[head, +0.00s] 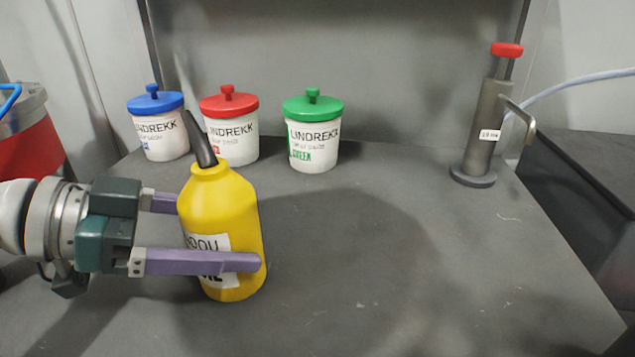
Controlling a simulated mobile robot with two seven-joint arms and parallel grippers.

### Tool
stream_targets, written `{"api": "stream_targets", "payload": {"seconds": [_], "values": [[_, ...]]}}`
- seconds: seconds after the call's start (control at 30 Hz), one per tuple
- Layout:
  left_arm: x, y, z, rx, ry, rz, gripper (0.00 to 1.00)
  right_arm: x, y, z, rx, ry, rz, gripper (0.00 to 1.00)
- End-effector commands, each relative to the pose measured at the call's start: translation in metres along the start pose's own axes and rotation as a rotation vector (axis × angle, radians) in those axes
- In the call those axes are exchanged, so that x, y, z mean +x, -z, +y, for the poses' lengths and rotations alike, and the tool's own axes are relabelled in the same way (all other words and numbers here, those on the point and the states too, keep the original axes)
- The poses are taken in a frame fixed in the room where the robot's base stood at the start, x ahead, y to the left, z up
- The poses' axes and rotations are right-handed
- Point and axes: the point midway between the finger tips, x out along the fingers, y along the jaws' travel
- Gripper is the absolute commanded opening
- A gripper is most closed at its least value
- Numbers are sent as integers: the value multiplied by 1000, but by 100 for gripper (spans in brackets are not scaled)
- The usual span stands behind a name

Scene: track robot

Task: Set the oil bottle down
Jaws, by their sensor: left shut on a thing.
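The oil bottle (222,205) is yellow with a white label and a dark spout that leans to the left. It is upright at the left of the grey table (370,270). My left gripper (220,235) comes in from the left and is shut on the bottle's body, one purple finger in front and one behind. The front finger hides part of the label. I cannot tell whether the bottle's base touches the table. My right gripper is not in view.
White jars with a blue lid (160,140), a red lid (240,145) and a green lid (313,150) stand behind the bottle. A grey pump with a red handle (480,140) stands at the back right. The table's middle and front right are clear.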

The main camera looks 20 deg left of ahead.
Motion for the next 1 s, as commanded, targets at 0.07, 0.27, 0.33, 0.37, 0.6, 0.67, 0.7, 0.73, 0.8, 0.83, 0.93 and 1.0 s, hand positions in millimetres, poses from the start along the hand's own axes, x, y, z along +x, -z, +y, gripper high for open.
{"api": "stream_targets", "payload": {"seconds": [0.07, 0.27, 0.33, 0.37, 0.6, 0.67, 0.7, 0.73, 0.8, 0.83, 0.93, 1.0], "values": [[0, 2, 0, 1, 1, 2, 0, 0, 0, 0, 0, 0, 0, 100], [1, -3, 0, 1, 0, 0, 88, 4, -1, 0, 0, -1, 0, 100], [1, -2, 0, 0, 0, 0, 96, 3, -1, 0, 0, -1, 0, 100], [1, -2, 0, 0, 0, 0, 100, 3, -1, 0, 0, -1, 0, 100], [0, -1, 0, 0, 0, 0, 100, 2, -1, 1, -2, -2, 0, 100], [-1, 1, 0, 0, 0, 0, 100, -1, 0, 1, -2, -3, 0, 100], [-2, 3, 0, 0, 0, -1, 100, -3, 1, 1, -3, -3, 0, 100], [-5, 0, 0, 0, 1, -3, 100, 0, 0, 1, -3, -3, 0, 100], [-17, -1, 0, 0, 1, -4, 100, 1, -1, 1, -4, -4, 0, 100], [-23, -1, 0, 2, 2, -5, 100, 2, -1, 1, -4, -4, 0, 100], [-46, -2, 0, 1, 2, -5, 100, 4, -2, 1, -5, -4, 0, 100], [-63, -2, 0, 0, 2, -5, 100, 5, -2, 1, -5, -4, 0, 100]]}}
